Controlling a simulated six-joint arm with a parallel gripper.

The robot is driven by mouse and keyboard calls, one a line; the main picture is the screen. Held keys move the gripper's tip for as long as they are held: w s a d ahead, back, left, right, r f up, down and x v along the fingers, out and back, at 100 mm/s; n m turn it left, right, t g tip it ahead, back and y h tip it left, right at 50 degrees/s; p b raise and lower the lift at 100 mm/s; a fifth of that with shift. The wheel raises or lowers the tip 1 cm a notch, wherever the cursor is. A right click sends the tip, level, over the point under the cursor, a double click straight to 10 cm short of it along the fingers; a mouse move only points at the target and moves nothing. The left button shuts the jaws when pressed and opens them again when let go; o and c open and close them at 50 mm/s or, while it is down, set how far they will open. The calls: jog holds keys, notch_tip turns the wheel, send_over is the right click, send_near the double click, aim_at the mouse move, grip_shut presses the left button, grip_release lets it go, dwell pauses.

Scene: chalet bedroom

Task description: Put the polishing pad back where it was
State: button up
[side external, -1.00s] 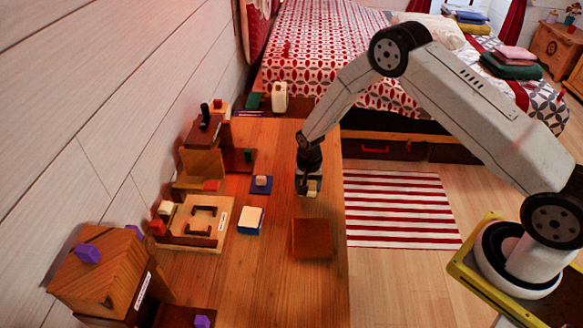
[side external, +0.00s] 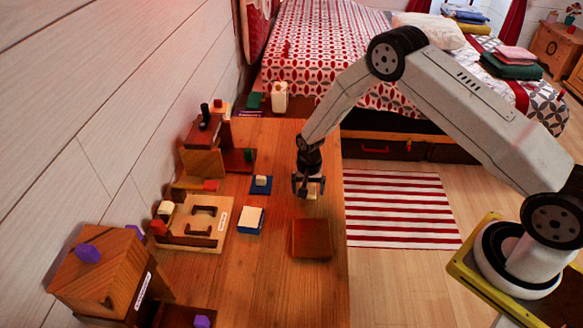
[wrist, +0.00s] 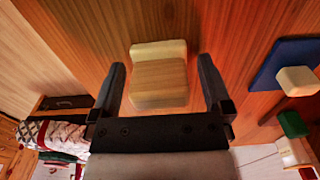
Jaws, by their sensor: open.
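My gripper (side external: 309,186) is open over the table. In the wrist view its fingers (wrist: 161,68) stand on either side of a small cream-and-wood block (wrist: 160,84), with gaps on both sides. The same block shows partly under the gripper in the side view (side external: 312,194). The block looks like a wooden body with a cream strip along one edge. I cannot tell for sure whether it is the polishing pad. A blue square with a cream knob (side external: 261,185) lies to its left; it also shows in the wrist view (wrist: 290,70).
A white block with blue sides (side external: 250,221) and a brown square block (side external: 312,239) lie nearer the camera. A light wooden tray with dark bars (side external: 190,245), wooden stands (side external: 200,165) and a wooden house-shaped box (side external: 100,275) line the wall. The table's right edge is close to the gripper.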

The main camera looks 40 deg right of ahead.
jog(key=shift+r, duration=0.15)
notch_tip(320, 180, up, 10)
jog(key=shift+r, duration=0.95)
jog(key=shift+r, duration=0.1)
jog(key=s+r+n+t, duration=0.1)
jog(key=s+r+n, duration=0.3)
jog(key=s, duration=0.6)
jog(key=s+r+n+t, duration=0.1)
jog(key=s+r+n, duration=0.4)
jog(key=s, duration=0.6)
notch_tip(320, 180, up, 3)
jog(key=shift+a+f+t, duration=0.15)
jog(key=shift+a+t, duration=0.15)
jog(key=shift+a, duration=0.1)
